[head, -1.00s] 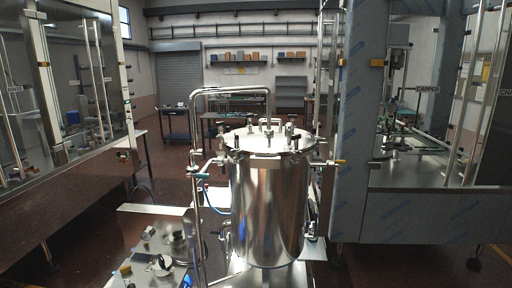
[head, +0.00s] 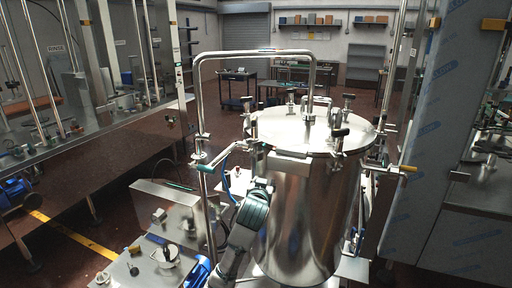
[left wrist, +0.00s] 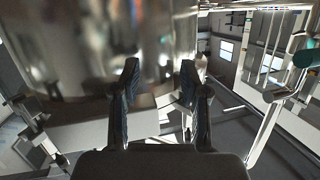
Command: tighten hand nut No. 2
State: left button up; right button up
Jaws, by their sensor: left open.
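A polished steel tank (head: 305,215) stands upright in the head view, with a round flat lid (head: 305,130). Several dark hand nuts stand around the lid rim, including one at the front right (head: 339,134), one at the left (head: 247,122) and one at the back right (head: 348,100). I cannot read which is No. 2. My left arm rises at the tank's front left, below the lid. In the left wrist view my left gripper (left wrist: 160,80) is open, with nothing visible between its fingers; the tank wall (left wrist: 80,50) is beyond it. My right gripper is not in view.
A bent steel pipe frame (head: 258,53) rises at the tank's left and over its back. A yellow-handled valve (head: 403,168) juts out at the right. A low metal bench (head: 150,265) is at lower left. Film-wrapped machine panels (head: 445,140) stand close on the right.

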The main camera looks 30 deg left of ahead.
pick_arm(q)
jog(key=n+t+y, duration=0.2)
send_near(254, 125)
jog(key=p+x, duration=0.4)
jog(key=x, duration=0.7)
jog(key=shift+d+r+p, duration=0.1)
jog(key=shift+p, duration=0.2)
jog(key=shift+w+a, duration=0.25)
jog(key=shift+w, duration=0.25)
jog(key=shift+a, duration=0.2)
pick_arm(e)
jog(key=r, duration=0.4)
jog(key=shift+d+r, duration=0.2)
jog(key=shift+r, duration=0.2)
pick_arm(q)
grip_shut()
